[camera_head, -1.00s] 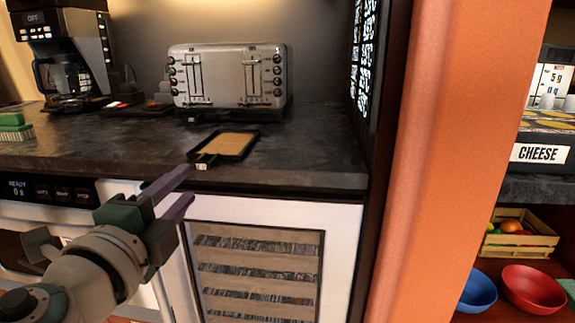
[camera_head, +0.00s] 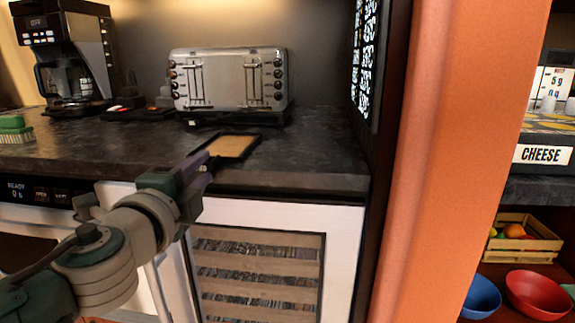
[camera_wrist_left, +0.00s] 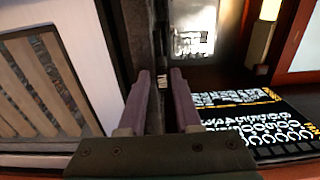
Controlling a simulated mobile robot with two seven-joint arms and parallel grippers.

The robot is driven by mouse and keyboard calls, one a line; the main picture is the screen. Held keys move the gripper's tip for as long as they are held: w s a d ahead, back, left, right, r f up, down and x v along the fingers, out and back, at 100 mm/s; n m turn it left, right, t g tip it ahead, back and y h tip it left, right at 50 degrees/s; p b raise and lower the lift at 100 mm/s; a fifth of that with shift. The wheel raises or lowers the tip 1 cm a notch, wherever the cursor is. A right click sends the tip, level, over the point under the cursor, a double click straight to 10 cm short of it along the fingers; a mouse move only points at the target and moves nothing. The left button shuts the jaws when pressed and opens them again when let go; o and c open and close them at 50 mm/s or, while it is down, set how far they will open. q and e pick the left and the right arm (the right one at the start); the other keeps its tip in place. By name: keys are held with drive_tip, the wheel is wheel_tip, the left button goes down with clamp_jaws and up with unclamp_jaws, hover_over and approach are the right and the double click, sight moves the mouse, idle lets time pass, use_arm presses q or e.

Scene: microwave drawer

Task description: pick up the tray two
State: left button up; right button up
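The tray (camera_head: 235,146) is a small, shallow black tray with a tan bottom, lying on the dark countertop near its front edge. My left gripper (camera_head: 207,162) is at its near left end, and the fingers hide that end in the head view. I cannot tell whether either finger touches the tray. My right gripper is in neither view.
A silver toaster (camera_head: 228,80) stands behind the tray, with a coffee maker (camera_head: 70,60) at the back left. A white cabinet (camera_head: 345,240) is below the counter edge. An orange post (camera_head: 440,150) is at the right. The countertop (camera_head: 310,155) right of the tray is clear.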

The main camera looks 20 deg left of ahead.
use_arm(q)
drive_tip(key=c, duration=0.5)
drive_tip(key=shift+f, duration=0.15)
idle(0.6)
